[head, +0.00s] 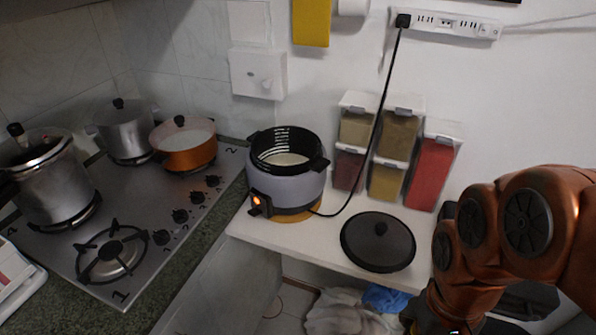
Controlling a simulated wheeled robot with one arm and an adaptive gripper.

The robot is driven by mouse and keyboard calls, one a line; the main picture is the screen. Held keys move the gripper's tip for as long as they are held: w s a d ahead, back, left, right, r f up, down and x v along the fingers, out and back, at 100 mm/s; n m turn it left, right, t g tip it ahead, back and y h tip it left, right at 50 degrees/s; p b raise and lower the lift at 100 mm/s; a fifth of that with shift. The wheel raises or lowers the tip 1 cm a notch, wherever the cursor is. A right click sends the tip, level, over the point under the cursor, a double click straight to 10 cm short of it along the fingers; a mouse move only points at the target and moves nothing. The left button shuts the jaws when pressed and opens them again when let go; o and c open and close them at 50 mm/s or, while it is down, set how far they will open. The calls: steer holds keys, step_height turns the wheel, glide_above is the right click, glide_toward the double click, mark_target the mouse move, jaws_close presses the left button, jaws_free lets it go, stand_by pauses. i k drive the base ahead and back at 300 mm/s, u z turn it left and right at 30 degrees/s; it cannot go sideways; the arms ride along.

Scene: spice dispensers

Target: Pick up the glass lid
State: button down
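The glass lid (393,254) is round and dark, with a black knob in its middle. It lies flat, knob up, on the white counter to the right of the rice cooker. My copper-coloured arm comes in from the right. Its far end, with black and yellow parts (428,312), is at the bottom edge, below and to the right of the lid and apart from it. The fingertips cannot be made out, so I cannot see whether my gripper is open or holds anything.
The lidless rice cooker (287,188) stands left of the lid, its cord running up to a power strip (445,24). Spice dispensers (432,168) stand behind the lid. A stove (150,215) with pots is at left. Bags (345,312) lie below the counter's front edge.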

mark_target(377, 242)
steer(key=u, duration=0.3)
steer(key=k, duration=1.05)
steer(key=u, duration=1.5)
steer(key=i, duration=0.65)
steer(key=z, duration=0.65)
steer(key=i, duration=0.5)
steer(key=z, duration=0.5)
